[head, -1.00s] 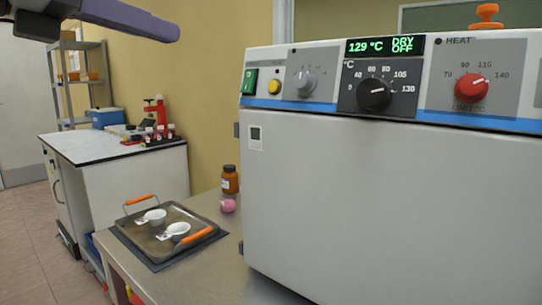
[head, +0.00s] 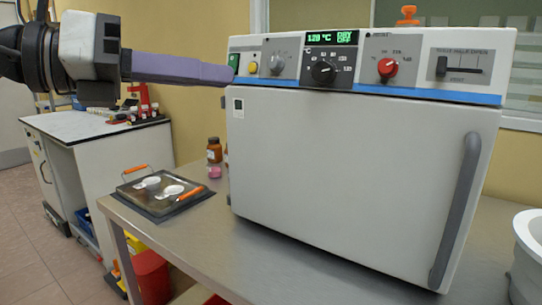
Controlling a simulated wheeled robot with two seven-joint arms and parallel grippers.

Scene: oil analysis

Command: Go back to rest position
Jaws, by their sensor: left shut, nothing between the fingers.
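My left gripper (head: 226,75) reaches in from the upper left in the head view. Its long purple fingers are shut with nothing between them. The fingertips overlap the upper left edge of the drying oven (head: 330,150) in the picture; I cannot tell whether they touch it. The oven is a large white box with its door closed, a lit green display (head: 332,37) and dark and red knobs. My right gripper is not in view.
A metal tray (head: 150,209) with orange handles and two white dishes lies on the steel table (head: 254,255) left of the oven. Brown and pink jars stand behind it. A white-topped cabinet (head: 65,125) stands at left. A white round vessel (head: 528,250) stands at right.

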